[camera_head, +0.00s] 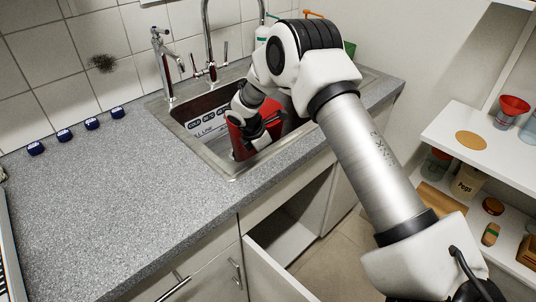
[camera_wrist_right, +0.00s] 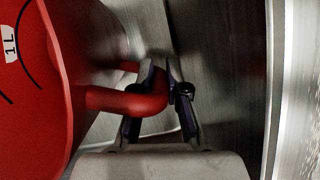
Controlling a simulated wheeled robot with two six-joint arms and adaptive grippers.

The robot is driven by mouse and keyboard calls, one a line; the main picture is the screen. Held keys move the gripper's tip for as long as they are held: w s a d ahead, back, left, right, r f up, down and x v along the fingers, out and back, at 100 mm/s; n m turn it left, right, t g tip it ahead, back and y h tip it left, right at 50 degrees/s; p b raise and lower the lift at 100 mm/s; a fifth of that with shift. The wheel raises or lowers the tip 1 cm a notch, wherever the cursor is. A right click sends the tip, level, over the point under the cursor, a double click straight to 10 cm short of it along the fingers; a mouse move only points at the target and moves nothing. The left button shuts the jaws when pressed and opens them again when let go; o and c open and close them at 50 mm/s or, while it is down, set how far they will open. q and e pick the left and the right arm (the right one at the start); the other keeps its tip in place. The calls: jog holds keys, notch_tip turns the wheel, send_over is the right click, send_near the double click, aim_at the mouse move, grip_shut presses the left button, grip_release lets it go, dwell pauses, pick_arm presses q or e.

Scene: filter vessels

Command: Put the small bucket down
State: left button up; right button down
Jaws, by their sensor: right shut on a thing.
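The small bucket is red and shows in the head view (camera_head: 243,143) inside the sink (camera_head: 233,172), partly hidden behind my right arm and gripper. In the right wrist view the bucket (camera_wrist_right: 32,85) fills the left side, with a "1 L" mark on its wall. My right gripper (camera_wrist_right: 170,88) is shut on the bucket's red handle (camera_wrist_right: 108,99). In the head view my right gripper (camera_head: 262,127) reaches down into the sink. Whether the bucket touches the sink floor cannot be told. My left gripper is not in view.
A tap (camera_head: 163,62) stands behind the sink. Several blue caps (camera_head: 92,123) line the back of the grey counter (camera_head: 130,195), whose front is clear. A cabinet door (camera_head: 272,272) hangs open below. Shelves (camera_head: 470,145) with jars are at right.

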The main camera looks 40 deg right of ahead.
jog(key=shift+s, duration=0.1)
jog(key=c, duration=1.5)
grip_release()
jog(key=shift+o, duration=0.2)
jog(key=v, duration=1.2)
jog(key=shift+r, duration=0.15)
